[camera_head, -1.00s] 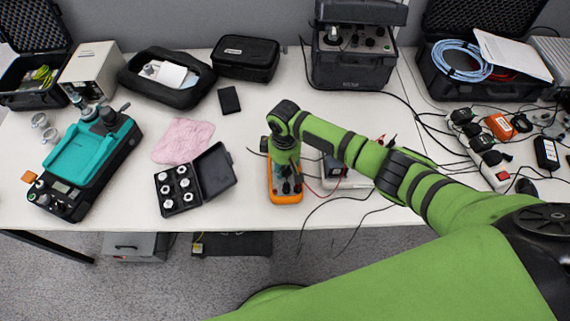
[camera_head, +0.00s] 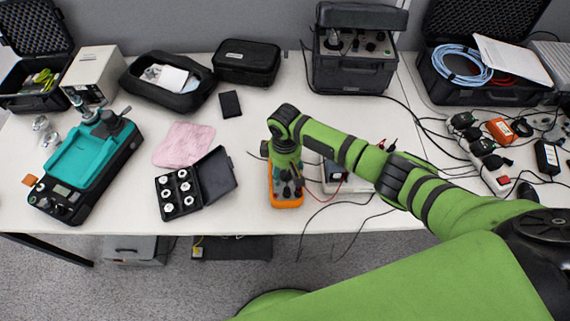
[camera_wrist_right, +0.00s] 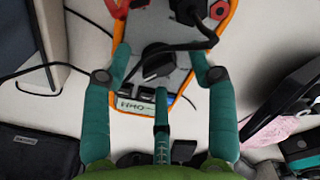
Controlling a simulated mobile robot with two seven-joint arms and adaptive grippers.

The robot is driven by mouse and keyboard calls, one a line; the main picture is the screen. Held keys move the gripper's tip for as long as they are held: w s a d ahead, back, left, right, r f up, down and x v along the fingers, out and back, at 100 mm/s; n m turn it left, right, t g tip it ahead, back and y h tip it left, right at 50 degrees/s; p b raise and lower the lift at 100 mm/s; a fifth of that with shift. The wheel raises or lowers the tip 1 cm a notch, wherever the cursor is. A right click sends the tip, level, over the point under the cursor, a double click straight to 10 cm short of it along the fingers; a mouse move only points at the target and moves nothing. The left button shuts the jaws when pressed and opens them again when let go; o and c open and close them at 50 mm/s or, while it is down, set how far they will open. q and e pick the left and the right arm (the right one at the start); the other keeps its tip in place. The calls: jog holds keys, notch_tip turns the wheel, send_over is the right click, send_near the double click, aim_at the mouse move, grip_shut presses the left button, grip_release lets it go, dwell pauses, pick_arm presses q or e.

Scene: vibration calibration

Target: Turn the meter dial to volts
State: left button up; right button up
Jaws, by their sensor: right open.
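The meter (camera_head: 287,203) has an orange rim and lies near the table's front edge, partly hidden under my right gripper (camera_head: 288,178) in the head view. In the right wrist view, its grey face and orange edge (camera_wrist_right: 228,22) show. The black dial (camera_wrist_right: 158,66) is between the teal fingers of my right gripper (camera_wrist_right: 160,72), which is open. One finger is left of the dial, one right, and a third is below it in the picture. I cannot tell whether any finger touches the dial. My left gripper is not in view.
A black case with round white pieces (camera_head: 178,190) stands left of the meter, near a pink cloth (camera_head: 185,145). A teal-topped device (camera_head: 85,160) is farther left. Black and red leads run right of the meter. Bare table (camera_head: 255,130) shows behind it.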

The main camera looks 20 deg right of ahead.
aim_at(285, 172)
notch_tip(285, 172, up, 12)
dwell(0.4)
jog(key=shift+f, duration=0.1)
